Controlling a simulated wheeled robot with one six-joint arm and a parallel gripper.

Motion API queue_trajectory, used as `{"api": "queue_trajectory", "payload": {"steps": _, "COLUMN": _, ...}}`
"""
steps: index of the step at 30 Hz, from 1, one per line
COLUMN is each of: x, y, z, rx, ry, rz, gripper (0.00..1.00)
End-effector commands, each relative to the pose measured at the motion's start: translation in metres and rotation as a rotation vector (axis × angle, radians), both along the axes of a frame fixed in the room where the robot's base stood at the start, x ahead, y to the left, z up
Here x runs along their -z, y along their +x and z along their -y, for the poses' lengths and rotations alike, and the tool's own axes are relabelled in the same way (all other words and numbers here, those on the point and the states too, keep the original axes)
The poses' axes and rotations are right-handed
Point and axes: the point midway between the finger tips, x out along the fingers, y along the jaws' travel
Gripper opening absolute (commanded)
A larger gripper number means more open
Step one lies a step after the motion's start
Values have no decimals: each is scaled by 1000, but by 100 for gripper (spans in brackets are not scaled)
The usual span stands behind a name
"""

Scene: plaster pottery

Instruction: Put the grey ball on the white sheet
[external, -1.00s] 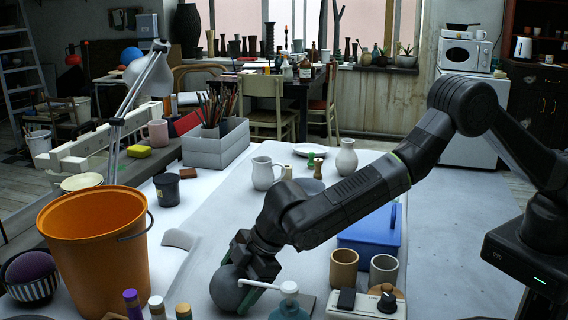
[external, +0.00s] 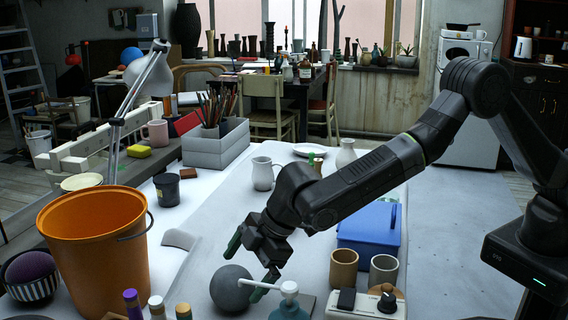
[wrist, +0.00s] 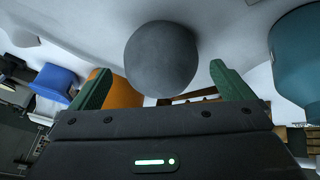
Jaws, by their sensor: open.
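The grey ball (external: 231,288) rests on the pale tabletop covering at the front of the table, in the external view. The white sheet (external: 215,225) looks like the large pale covering spread across the table. Its exact edges are hard to tell. My gripper (external: 244,275) is open and empty, at the ball's upper right, with its green fingers spread. One finger is above the ball and the other is beside its right side. In the wrist view the ball (wrist: 161,58) shows between the open fingertips, with gaps on both sides.
A teal bottle with a white top (external: 289,300) stands close to the ball's right. An orange bucket (external: 95,255) stands at the left. The covering behind the ball is clear.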

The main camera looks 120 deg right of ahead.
Motion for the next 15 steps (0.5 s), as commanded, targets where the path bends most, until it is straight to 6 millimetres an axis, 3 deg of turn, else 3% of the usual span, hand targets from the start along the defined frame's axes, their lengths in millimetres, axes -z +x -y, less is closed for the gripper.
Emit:
{"api": "queue_trajectory", "payload": {"steps": 6, "x": -35, "y": -20, "z": -9, "rx": 0, "ry": 0, "rz": 1, "gripper": 100}}
{"api": "queue_trajectory", "payload": {"steps": 15, "x": -64, "y": -36, "z": -16, "rx": 0, "ry": 0, "rz": 0, "gripper": 100}}
